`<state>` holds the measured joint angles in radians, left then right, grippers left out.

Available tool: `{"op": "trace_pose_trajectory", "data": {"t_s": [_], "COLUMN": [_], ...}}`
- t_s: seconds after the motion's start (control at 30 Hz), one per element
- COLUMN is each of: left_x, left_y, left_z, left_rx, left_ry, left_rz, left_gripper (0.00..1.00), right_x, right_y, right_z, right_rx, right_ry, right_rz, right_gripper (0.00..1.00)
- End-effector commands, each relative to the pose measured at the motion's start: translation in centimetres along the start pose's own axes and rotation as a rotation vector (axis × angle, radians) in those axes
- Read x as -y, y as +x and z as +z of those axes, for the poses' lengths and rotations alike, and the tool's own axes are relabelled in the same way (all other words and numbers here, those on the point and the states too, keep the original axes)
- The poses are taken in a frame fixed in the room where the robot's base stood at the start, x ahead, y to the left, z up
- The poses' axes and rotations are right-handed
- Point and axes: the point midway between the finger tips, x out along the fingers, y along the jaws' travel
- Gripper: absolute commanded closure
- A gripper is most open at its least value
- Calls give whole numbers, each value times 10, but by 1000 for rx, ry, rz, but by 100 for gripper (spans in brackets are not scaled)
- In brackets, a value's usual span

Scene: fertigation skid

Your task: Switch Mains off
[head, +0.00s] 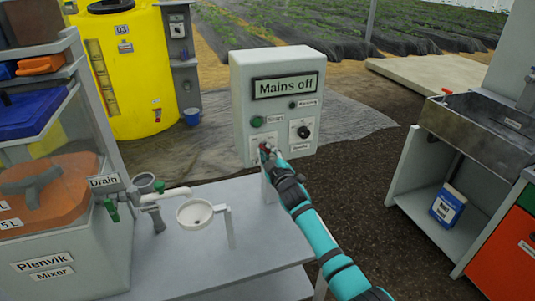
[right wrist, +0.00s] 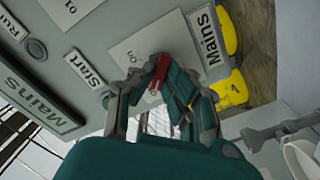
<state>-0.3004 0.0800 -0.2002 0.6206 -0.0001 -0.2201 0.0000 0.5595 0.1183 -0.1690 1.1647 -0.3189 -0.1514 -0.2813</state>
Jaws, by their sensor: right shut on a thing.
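The pale grey control box (head: 242,95) stands beyond the bench, and its display (head: 288,85) reads "Mains off". My right gripper (head: 267,153) is at the lower left of the box front. In the right wrist view, its fingers (right wrist: 165,72) are shut on the red switch handle (right wrist: 155,84), beside the "Mains" label (right wrist: 207,38). The fingers hide part of the handle and its on/off plate. The green start button (head: 257,121) and a black rotary knob (head: 303,132) are apart from the gripper. My left gripper is not in view.
The mixer tank (head: 70,245), drain valve (head: 147,184) and a white cup on a stand (head: 194,212) are at the left on the grey bench (head: 180,265). A sink (head: 480,130) stands at the right. A yellow tank (head: 130,75) is behind.

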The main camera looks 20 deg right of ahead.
Motion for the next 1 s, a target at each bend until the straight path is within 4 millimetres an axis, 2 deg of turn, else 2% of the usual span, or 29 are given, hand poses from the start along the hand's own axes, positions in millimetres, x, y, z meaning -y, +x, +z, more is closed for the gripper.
{"op": "trace_pose_trajectory", "data": {"t_s": [0.47, 0.5, 0.67, 1.0], "left_x": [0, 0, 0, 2], "left_y": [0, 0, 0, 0], "left_z": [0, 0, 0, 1], "left_rx": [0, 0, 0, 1], "left_ry": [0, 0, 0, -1], "left_rz": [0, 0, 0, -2], "left_gripper": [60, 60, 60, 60], "right_x": [2, 2, 2, 1], "right_y": [0, 0, 0, -3], "right_z": [2, 2, 2, 1], "right_rx": [5, 5, 4, 2], "right_ry": [-18, -18, -17, -15], "right_rz": [-4, -4, -3, -1], "right_gripper": [100, 86, 66, 65]}}
